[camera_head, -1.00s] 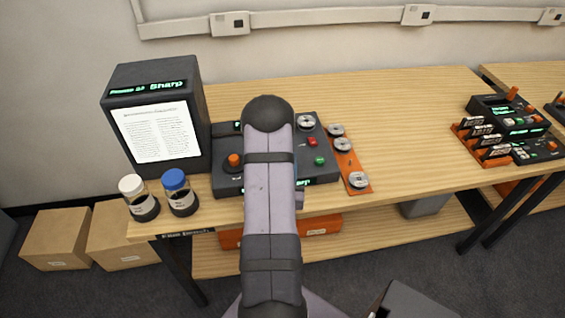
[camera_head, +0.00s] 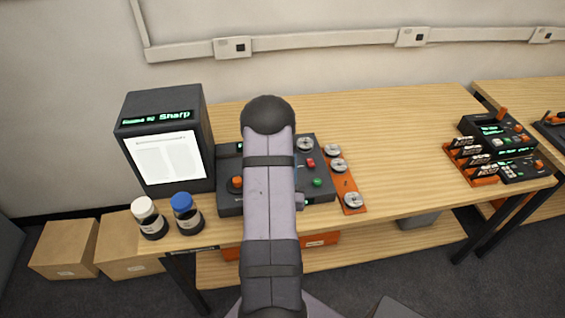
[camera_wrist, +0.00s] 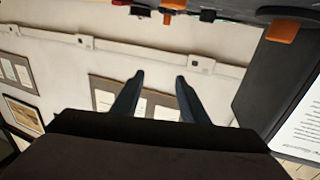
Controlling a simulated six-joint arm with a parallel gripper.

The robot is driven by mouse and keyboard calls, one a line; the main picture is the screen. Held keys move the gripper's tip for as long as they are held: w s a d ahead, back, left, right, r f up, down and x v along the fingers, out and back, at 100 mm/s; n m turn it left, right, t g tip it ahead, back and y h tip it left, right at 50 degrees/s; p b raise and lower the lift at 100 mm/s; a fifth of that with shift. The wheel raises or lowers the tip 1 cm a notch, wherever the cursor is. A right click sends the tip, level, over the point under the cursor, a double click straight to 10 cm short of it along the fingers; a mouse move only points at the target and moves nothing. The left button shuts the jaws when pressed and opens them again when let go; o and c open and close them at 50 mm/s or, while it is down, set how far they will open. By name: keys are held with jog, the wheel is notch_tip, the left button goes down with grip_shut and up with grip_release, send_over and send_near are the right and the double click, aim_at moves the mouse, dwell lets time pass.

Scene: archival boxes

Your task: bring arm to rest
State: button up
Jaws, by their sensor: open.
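My gripper (camera_wrist: 156,90) shows in the wrist view with its two dark fingers apart and nothing between them. Behind the fingers I see only the wall with its rail and hung frames, seen upside down. In the head view my arm stands upright in the middle, folded in front of the bench, and hides the gripper. The arm covers part of the dark control console (camera_head: 228,200) on the wooden bench (camera_head: 400,125).
A screen unit (camera_head: 165,105) stands at the bench's left, with a white-capped jar (camera_head: 149,220) and a blue-capped jar (camera_head: 187,215) before it. An orange strip with several metal discs (camera_head: 347,190) lies right of the console. Cardboard boxes (camera_head: 64,248) sit on the floor.

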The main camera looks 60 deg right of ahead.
dwell(0.4)
jog(key=w+a+r+n+t+y+p, duration=0.1)
jog(key=w+a+r+n+y+p, duration=0.1)
jog(key=w+a+y, duration=0.35)
jog(key=w+a+r+n+y+p, duration=0.2)
jog(key=w+a+n+y, duration=0.1)
jog(key=w+a, duration=0.4)
jog(key=s+a+f+n+g+y+b, duration=0.1)
jog(key=s+a+f+n+g+y, duration=0.15)
jog(key=a, duration=0.55)
jog(key=s+a+f+n+g+y+b, duration=0.1)
jog(key=a+f+g+y+b, duration=0.15)
jog(key=a, duration=0.65)
jog(key=s+a+n+g+y, duration=0.2)
jog(key=s+a+g, duration=0.3)
jog(key=s, duration=0.6)
jog(key=a+f+n, duration=0.1)
jog(key=a, duration=0.1)
jog(key=shift+s+a+b, duration=0.15)
jog(key=shift+a+b, duration=0.15)
jog(key=shift+a, duration=0.1)
jog(key=shift+n, duration=0.25)
